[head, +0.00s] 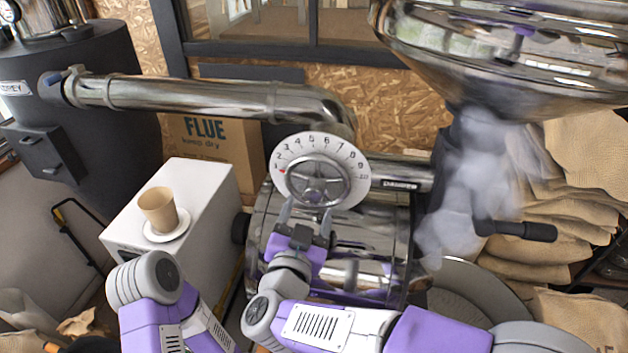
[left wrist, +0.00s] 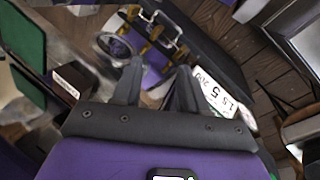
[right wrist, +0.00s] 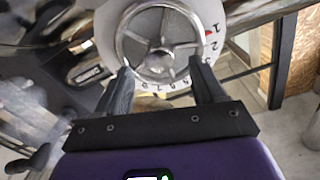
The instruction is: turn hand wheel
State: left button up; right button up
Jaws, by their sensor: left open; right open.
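The hand wheel (head: 317,181) is a silver spoked wheel in front of a white numbered dial (head: 350,157) on the shiny roaster. A red mark sits on the dial's left side in the head view. My right gripper (head: 306,215) is open just below the wheel, its fingers pointing up at the lower rim. In the right wrist view the wheel (right wrist: 159,45) lies ahead, beyond and between the fingertips (right wrist: 160,75); contact cannot be told. My left gripper (left wrist: 158,75) is open and empty, away from the wheel. In the head view only part of my left arm shows.
A tan cup (head: 158,208) on a white saucer (head: 167,231) stands on a white box (head: 211,187) left of the wheel. A steel pipe (head: 205,97) runs above. Vapour (head: 480,185), a black handle (head: 516,230) and stacked sacks (head: 572,190) are at right.

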aim_at(313, 198)
jog(key=w, duration=0.3)
jog(key=w+d, duration=0.1)
jog(key=w, duration=0.2)
jog(key=shift+d+p, duration=0.15)
jog(key=shift+p, duration=0.2)
grip_shut()
